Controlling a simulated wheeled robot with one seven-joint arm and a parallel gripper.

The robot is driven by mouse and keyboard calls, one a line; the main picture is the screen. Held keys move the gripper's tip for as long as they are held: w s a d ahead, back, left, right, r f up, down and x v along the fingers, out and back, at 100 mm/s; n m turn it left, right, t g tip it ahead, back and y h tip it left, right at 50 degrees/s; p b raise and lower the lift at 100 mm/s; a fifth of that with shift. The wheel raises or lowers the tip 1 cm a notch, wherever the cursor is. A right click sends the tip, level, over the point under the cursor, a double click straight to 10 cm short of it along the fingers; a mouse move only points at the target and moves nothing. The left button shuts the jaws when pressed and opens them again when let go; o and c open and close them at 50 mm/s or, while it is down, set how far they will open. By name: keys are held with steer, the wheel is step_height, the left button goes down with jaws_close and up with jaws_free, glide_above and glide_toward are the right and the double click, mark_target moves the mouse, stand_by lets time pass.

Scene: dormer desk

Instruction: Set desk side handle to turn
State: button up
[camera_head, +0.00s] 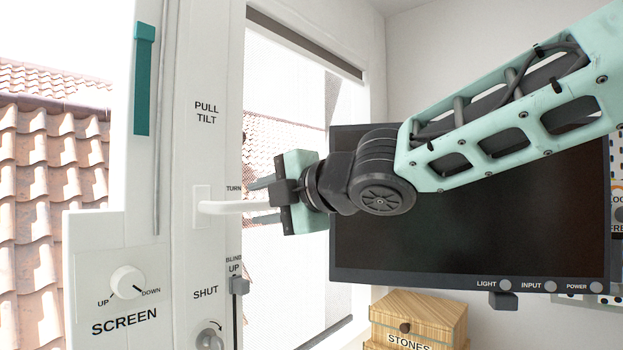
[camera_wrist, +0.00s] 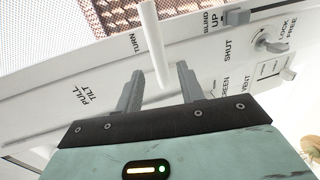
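The white lever handle (camera_head: 230,207) sits on a white plate on the window frame. In the head view it lies level, pointing right toward the TURN label (camera_head: 233,188). PULL TILT stands above it and SHUT below. My gripper (camera_head: 257,194) is at the handle's outer end, reaching in from the right. In the wrist view the handle (camera_wrist: 152,40) runs between the two grey fingers (camera_wrist: 159,72), which are apart with a gap on each side. The handle's far end is partly hidden by my gripper in the head view.
A screen knob (camera_head: 128,282) is at lower left and a blind slider (camera_head: 239,286) below the gripper. A lock knob (camera_head: 210,338) is at the bottom. A dark monitor (camera_head: 480,225) stands behind my arm, with a wooden STONES box (camera_head: 418,318) below it.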

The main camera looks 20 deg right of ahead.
steer(key=p+v, duration=1.1)
steer(key=p, duration=0.2)
steer(key=shift+s, duration=0.2)
steer(key=shift+d, duration=0.15)
steer(key=s+f+m+g+h+b, duration=0.25)
steer(key=f+m, duration=0.25)
steer(key=f, duration=0.4)
steer(key=s+f+m+g+h+b, duration=0.25)
steer(key=f+m, duration=0.25)
steer(key=f, duration=0.5)
steer(key=s+f+m+g+h+b, duration=0.2)
steer(key=s+f+m+g+h, duration=0.1)
steer(key=s+f+m+g, duration=0.4)
steer(key=s+f+g, duration=0.1)
steer(key=s+f, duration=0.2)
steer(key=s, duration=0.4)
steer(key=shift+b, duration=0.35)
